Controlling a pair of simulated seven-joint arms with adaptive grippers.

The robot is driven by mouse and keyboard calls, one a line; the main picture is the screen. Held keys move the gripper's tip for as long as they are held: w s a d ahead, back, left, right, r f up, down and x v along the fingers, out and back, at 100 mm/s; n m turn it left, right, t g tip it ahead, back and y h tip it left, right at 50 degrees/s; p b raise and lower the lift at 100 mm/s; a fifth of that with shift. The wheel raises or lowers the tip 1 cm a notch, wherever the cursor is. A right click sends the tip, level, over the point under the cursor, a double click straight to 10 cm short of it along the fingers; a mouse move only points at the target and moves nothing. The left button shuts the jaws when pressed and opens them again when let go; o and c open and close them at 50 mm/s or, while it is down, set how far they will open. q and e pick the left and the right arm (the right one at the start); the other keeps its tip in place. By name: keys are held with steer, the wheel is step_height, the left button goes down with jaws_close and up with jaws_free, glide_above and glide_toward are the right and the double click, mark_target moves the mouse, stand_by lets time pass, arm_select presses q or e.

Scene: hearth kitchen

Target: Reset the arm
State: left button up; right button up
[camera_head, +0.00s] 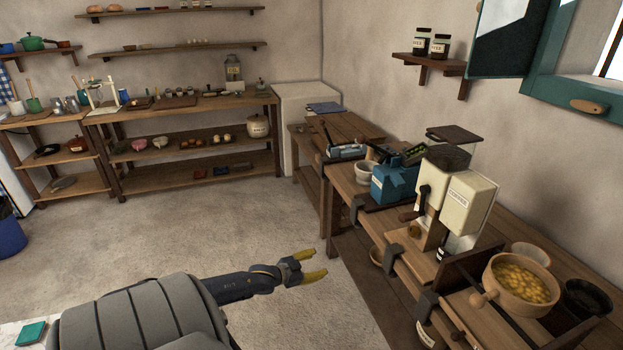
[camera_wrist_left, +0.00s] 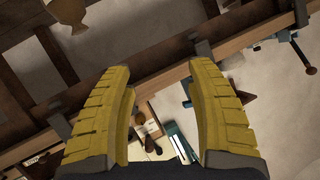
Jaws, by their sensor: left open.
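My left arm comes in from the lower left in the head view and reaches toward the right-hand bench. Its gripper (camera_head: 312,265) has yellow fingers. They are apart with nothing between them, over the floor just left of the bench edge. In the left wrist view the two yellow fingers (camera_wrist_left: 167,110) stand wide apart and empty, with the bench edge and items beyond them. My right gripper is in neither view.
The right-hand wooden bench (camera_head: 372,222) carries a cream grinder (camera_head: 468,205), a blue device (camera_head: 391,183) and a wooden pot (camera_head: 522,283) of yellow food. Clamps (camera_head: 393,255) stick out from its front edge. The floor (camera_head: 200,235) left of it is clear. Shelves stand at the back.

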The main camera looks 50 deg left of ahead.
arm_select(q)
steer(key=shift+s+a+f, duration=0.15)
steer(key=shift+s+f, duration=0.05)
stand_by(0.5)
steer(key=s+a+f+g+y, duration=0.1)
steer(key=s+a+f+g, duration=0.1)
steer(key=s+f, duration=0.45)
steer(key=s+a+f+g+y, duration=0.2)
steer(key=s+f, duration=0.1)
steer(key=f, duration=0.6)
steer(key=s+d+f+g, duration=0.2)
steer(key=s+d+f, duration=0.1)
steer(key=s+f, duration=0.4)
steer(key=s+d+f+g, duration=0.2)
steer(key=s+d+f, duration=0.1)
steer(key=s+f, duration=0.45)
steer(key=s+d+f+g, duration=0.3)
steer(key=s+d+f, duration=0.7)
steer(key=s+d, duration=0.3)
steer(key=s+d+f+h, duration=0.1)
steer(key=s+d+f, duration=0.1)
steer(key=s+d, duration=0.3)
steer(key=s+d+f+g+h, duration=0.1)
steer(key=s+d, duration=0.5)
steer(key=d, duration=0.6)
steer(key=shift+s+d+f+n+g+h, duration=0.15)
steer(key=shift+d+f+n+g+h, duration=0.2)
steer(key=shift+f, duration=0.35)
